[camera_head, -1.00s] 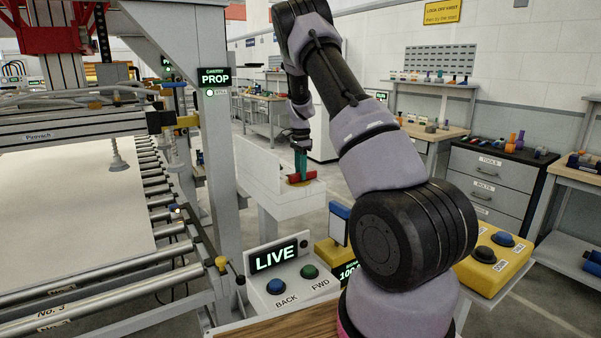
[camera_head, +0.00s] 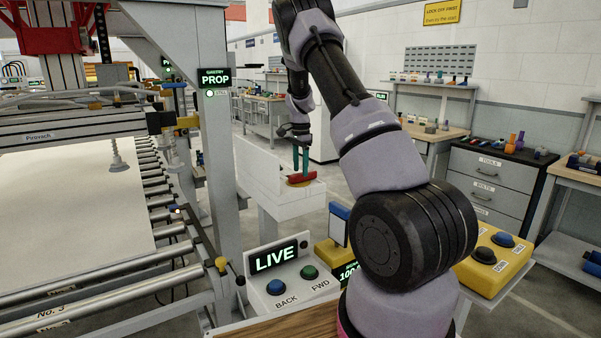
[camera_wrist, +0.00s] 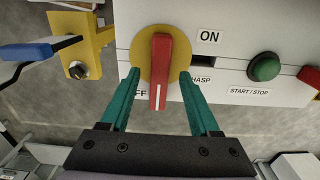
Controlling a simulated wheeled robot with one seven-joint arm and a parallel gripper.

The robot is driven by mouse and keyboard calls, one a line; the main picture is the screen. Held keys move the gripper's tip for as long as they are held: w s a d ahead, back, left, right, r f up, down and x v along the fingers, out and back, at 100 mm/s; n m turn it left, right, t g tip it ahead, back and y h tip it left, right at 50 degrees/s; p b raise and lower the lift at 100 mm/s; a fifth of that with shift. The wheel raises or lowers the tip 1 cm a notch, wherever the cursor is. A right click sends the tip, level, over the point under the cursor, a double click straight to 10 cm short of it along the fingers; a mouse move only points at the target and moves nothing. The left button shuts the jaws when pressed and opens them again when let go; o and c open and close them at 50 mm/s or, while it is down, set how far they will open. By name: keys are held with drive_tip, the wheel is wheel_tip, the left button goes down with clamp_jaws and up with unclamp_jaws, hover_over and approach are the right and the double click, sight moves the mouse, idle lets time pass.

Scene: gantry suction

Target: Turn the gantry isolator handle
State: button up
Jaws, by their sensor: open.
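The isolator handle (camera_wrist: 161,72) is a red bar with a white line, on a round yellow plate (camera_wrist: 145,65) set in a white box. In the wrist view the handle's white line points down the picture, near a partly hidden label ending in "FF"; an "ON" label (camera_wrist: 209,36) is to its right. My gripper (camera_wrist: 160,75) is open, with one teal finger on each side of the handle and a visible gap to both. In the head view the red handle (camera_head: 301,180) shows below my gripper's teal fingers (camera_head: 301,158).
A green start/stop button (camera_wrist: 264,67) and part of another red control lie to the right on the box. In the head view, the gantry frame (camera_head: 222,150) and a "LIVE" panel (camera_head: 275,257) are nearby.

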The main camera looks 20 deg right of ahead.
wheel_tip(320, 180, up, 9)
idle(0.3)
drive_tip(key=shift+f, duration=0.1)
